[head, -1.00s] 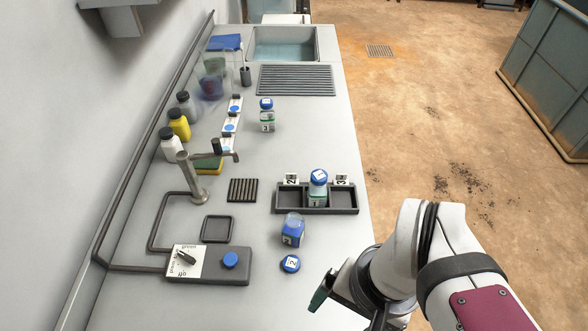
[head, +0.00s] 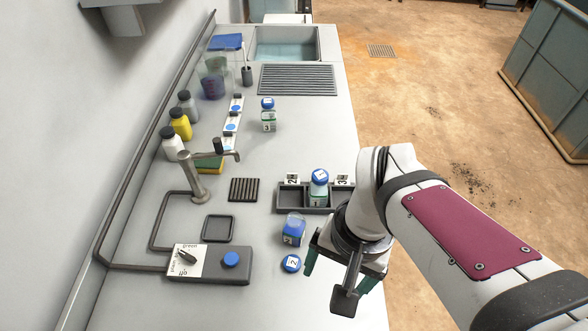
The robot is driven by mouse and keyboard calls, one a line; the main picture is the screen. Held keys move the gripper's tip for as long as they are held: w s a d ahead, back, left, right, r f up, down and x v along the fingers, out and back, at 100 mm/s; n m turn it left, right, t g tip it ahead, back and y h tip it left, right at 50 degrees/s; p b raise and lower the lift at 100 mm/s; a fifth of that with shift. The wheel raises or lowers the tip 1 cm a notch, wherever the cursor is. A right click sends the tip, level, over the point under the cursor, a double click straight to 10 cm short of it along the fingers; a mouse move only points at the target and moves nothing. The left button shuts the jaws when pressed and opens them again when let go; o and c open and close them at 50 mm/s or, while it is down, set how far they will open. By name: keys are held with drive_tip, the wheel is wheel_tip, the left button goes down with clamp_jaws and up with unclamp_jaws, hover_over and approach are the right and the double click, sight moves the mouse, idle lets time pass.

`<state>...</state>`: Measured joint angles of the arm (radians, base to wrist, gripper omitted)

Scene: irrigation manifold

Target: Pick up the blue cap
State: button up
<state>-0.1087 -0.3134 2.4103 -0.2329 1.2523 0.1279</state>
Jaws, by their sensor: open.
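My gripper (head: 328,278) is to the right of the cap, over the counter's right side. Its jaws are open and nothing shows between them. One teal finger pad is close to the cap's right side in the picture; I cannot tell the height above the counter.
A dark rack (head: 287,198) holds a blue-capped jar (head: 319,190). Another capped jar (head: 268,115) stands farther back. A control box (head: 225,275) with a blue button (head: 231,259) and a small square tray (head: 219,229) lie left of the cap. The counter's right edge is close to my arm.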

drive_tip(key=n+h, duration=0.1)
hover_over(292, 262)
drive_tip(key=s+d, duration=0.2)
drive_tip(key=s, duration=0.1)
wheel_tip(292, 262, down, 4)
wheel_tip(292, 262, down, 2)
drive_tip(key=w+a, duration=0.2)
drive_tip(key=w, duration=0.1)
drive_tip(key=shift+n, duration=0.3)
wheel_tip(292, 262, down, 15)
drive_tip(key=shift+f, duration=0.2)
clamp_jaws()
drive_tip(key=shift+r, duration=0.1)
